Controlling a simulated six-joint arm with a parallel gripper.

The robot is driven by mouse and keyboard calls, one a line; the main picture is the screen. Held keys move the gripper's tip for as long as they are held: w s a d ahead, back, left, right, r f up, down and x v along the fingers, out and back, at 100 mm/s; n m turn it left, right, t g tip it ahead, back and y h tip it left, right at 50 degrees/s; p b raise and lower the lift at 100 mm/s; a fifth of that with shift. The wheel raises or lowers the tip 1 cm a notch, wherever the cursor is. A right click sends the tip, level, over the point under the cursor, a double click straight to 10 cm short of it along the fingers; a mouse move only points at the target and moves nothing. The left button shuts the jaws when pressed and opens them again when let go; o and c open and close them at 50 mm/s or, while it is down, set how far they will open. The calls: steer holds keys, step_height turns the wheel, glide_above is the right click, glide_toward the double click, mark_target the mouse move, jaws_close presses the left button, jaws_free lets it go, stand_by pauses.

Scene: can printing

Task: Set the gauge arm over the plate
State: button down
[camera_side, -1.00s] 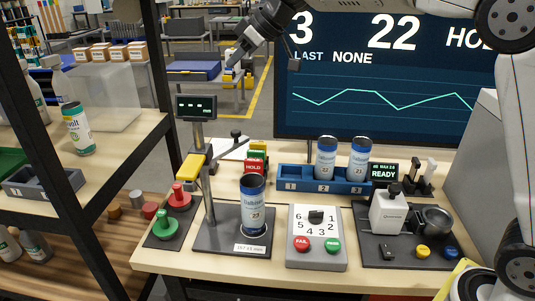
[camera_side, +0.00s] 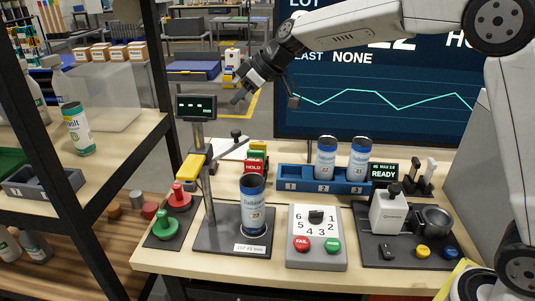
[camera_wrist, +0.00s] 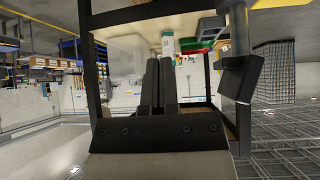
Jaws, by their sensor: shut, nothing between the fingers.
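The gauge has an upright post with a small dark display (camera_side: 196,107) on top. Its yellow gauge arm (camera_side: 192,168) points toward the front left, off to the side of the can. The dark plate (camera_side: 212,238) lies at the foot of the post. A blue-and-white can (camera_side: 254,210) stands upright on the plate's right part. My gripper (camera_side: 237,98) is in the air to the right of the display, apart from the gauge. It is shut and empty; the wrist view shows its dark fingers (camera_wrist: 158,85) close together.
A blue rack (camera_side: 291,178) with two cans stands behind. A dial box (camera_side: 316,252) with red and green buttons is right of the plate. Red and green knobbed pieces (camera_side: 166,227) sit on a dark mat to its left. A shelf (camera_side: 135,140) stands at the left.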

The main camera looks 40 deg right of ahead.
mark_target(235, 135)
steer(key=x, duration=1)
steer(key=shift+s+d+f, duration=0.2)
steer(key=shift+s+d, duration=1.15)
steer(key=shift+s, duration=0.2)
steer(key=shift+s+d+m+t+h, duration=0.1)
steer(key=shift+s+m+t+h, duration=0.25)
steer(key=shift+s+m, duration=0.25)
steer(key=shift+s+d+m+t+h, duration=0.15)
steer(key=shift+s+m+t+h, duration=0.1)
steer(key=shift+s+m+h, duration=0.6)
steer(key=s+a, duration=0.2)
steer(key=s, duration=0.5)
steer(key=shift+w, duration=0.15)
